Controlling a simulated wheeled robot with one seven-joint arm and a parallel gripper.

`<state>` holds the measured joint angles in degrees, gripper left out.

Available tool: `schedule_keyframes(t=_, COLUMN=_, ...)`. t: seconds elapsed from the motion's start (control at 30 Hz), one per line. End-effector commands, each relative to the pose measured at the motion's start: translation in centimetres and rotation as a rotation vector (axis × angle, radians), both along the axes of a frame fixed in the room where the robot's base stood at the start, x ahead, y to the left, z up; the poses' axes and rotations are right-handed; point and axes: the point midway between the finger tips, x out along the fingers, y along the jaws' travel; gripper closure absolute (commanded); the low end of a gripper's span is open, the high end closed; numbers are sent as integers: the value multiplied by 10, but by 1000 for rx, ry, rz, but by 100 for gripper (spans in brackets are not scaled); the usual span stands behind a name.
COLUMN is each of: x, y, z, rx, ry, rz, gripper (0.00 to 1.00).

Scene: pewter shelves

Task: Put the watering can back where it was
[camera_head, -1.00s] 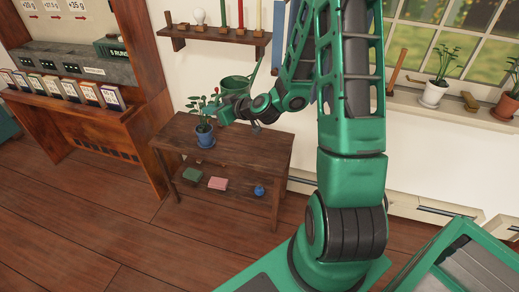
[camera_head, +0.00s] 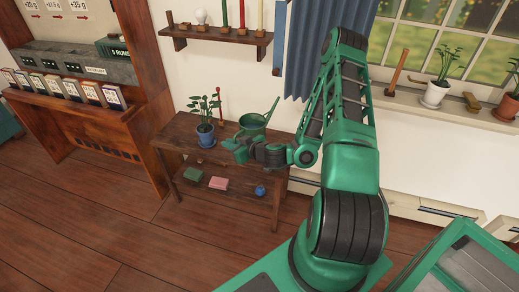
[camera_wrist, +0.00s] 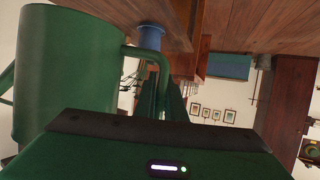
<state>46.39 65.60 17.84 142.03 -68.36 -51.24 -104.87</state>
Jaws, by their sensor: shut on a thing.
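The green watering can (camera_head: 252,121) is over the right part of the wooden table's top (camera_head: 180,133), upright, with its spout up to the right. I cannot tell whether it touches the top. My gripper (camera_head: 236,143) is at the near side of the can and shut on it. In the wrist view the can's body (camera_wrist: 70,65) fills the left side, and its curved handle (camera_wrist: 163,66) runs down to the dark fingers (camera_wrist: 163,98). The exact grip is partly hidden.
A plant in a blue pot (camera_head: 205,136) stands left of the can, close to my gripper. A red thing (camera_head: 219,100) rises behind. The lower shelf holds a green block (camera_head: 193,174), a pink block (camera_head: 217,183) and a blue item (camera_head: 260,190). A wall shelf (camera_head: 215,35) hangs above.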

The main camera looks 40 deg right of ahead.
Motion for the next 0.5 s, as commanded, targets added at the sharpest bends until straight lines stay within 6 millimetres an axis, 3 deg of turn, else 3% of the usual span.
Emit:
schedule_keyframes(t=0.17, x=6, y=-12, z=-9, rx=-5, ry=-2, rz=-6, gripper=100)
schedule_keyframes(t=0.5, x=37, y=-60, z=-44, rx=-5, ry=-3, rz=-5, gripper=100)
